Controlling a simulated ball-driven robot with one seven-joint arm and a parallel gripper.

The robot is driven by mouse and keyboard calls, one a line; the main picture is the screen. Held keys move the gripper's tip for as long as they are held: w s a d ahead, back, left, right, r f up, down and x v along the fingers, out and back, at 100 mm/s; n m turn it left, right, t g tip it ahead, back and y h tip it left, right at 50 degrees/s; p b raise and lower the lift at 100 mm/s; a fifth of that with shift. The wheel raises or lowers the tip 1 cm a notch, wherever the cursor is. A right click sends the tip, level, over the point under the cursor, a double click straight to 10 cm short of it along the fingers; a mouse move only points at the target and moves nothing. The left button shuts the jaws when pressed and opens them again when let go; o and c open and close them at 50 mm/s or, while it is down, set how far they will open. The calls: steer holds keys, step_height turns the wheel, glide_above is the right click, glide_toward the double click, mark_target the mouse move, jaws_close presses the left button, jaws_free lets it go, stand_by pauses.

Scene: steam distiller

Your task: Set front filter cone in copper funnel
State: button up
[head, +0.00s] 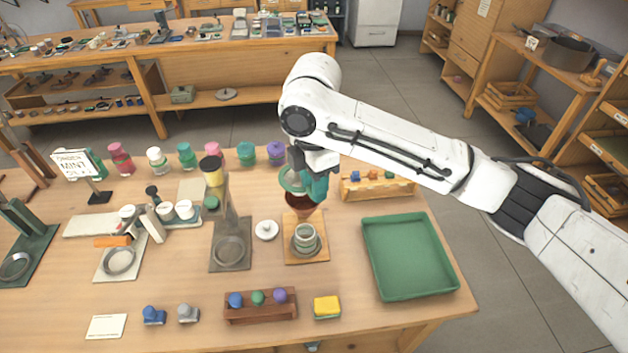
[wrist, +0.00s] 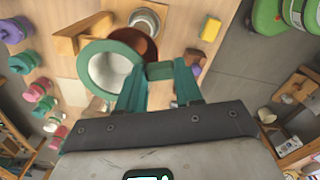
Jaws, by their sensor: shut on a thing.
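The front filter cone has a green rim and a pale inside (wrist: 108,66); in the head view it shows as a green ring (head: 291,181). My gripper (wrist: 160,82) is shut on the green tab at the cone's side; in the head view the gripper (head: 314,183) is above the stand. The copper funnel (wrist: 144,45) is partly hidden behind the cone in the wrist view. In the head view the funnel (head: 299,202) shows just below the cone. The cone overlaps the funnel in both views; I cannot tell whether they touch.
A grey metal cup (head: 306,238) stands on the wooden stand (head: 291,256) under the funnel. A white lid (head: 265,230) lies left of it. A green tray (head: 410,258) is to the right, a wooden rack (head: 376,189) behind. Coloured jars line the back left.

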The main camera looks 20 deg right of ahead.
steer(key=shift+f, duration=0.5)
steer(key=o, duration=1)
step_height(320, 180, up, 13)
steer(key=b, duration=0.1)
